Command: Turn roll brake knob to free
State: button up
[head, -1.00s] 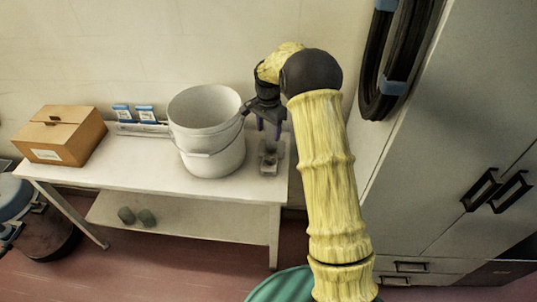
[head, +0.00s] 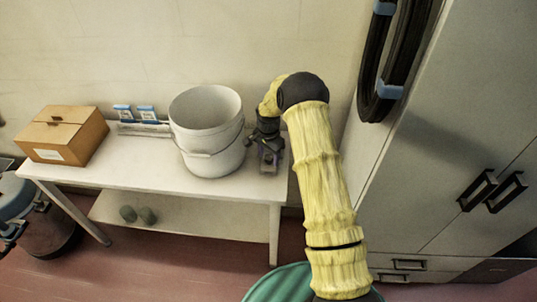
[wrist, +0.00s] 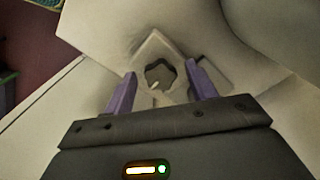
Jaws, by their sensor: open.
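The brake knob (wrist: 159,73) is a small dark knob with a pale mark, set in a light angular housing (wrist: 154,46) in the wrist view. In the head view the small grey unit (head: 269,167) stands at the right end of the white bench, partly covered by my gripper. My gripper (head: 268,152) points down over this unit. In the wrist view my gripper (wrist: 160,80) is open, with one purple finger on each side of the knob. I cannot tell whether the fingers touch it. The knob's lettering, if any, is not readable.
A white bucket (head: 212,155) stands close to the left of my gripper. A cardboard box (head: 62,136) sits farther left on the white bench (head: 130,172). Grey cabinets (head: 440,150) and a black hose coil (head: 372,75) are at the right.

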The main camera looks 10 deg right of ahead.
jog(key=c, duration=1)
